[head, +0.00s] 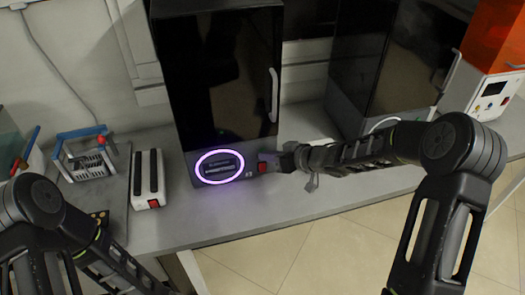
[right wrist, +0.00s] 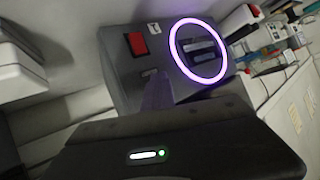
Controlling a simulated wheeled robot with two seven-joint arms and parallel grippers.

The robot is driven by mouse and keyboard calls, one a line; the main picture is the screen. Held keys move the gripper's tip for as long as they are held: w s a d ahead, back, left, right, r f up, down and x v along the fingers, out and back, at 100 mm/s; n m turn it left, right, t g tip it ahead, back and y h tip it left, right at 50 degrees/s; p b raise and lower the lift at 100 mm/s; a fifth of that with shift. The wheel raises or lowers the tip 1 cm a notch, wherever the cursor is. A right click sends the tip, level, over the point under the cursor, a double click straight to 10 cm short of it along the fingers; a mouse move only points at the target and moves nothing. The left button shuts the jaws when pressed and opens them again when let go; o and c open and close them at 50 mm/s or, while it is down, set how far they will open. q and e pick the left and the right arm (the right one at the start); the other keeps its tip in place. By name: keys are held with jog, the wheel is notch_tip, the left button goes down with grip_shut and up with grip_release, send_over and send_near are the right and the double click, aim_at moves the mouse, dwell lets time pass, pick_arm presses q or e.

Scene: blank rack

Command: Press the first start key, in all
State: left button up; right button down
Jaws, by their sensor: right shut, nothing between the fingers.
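A dark cabinet machine (head: 218,75) stands on the bench with a glowing purple ring (head: 220,167) on its grey front panel. A red square key (head: 262,167) sits on that panel, right of the ring. In the right wrist view the red key (right wrist: 137,44) shows uncovered, beside the lit ring (right wrist: 198,50). My right gripper (head: 277,162) is shut and empty, its tips close to the panel by the key. In the wrist view its fingertips (right wrist: 153,78) lie just below the key; contact cannot be told. My left arm shows at lower left; its gripper is out of frame.
A second dark machine (head: 385,55) with a pale ring stands behind my right arm. A white block with black bars and a red patch (head: 149,180) and a blue-framed rack (head: 87,155) stand left. An orange-topped device (head: 493,92) is far right. Bare bench (head: 235,215) lies in front.

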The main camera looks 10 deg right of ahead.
jog(key=shift+s, duration=0.8)
jog(key=shift+s, duration=0.1)
jog(key=s, duration=0.4)
jog(key=shift+s+d, duration=0.2)
jog(key=shift+s, duration=0.2)
dwell(0.9)
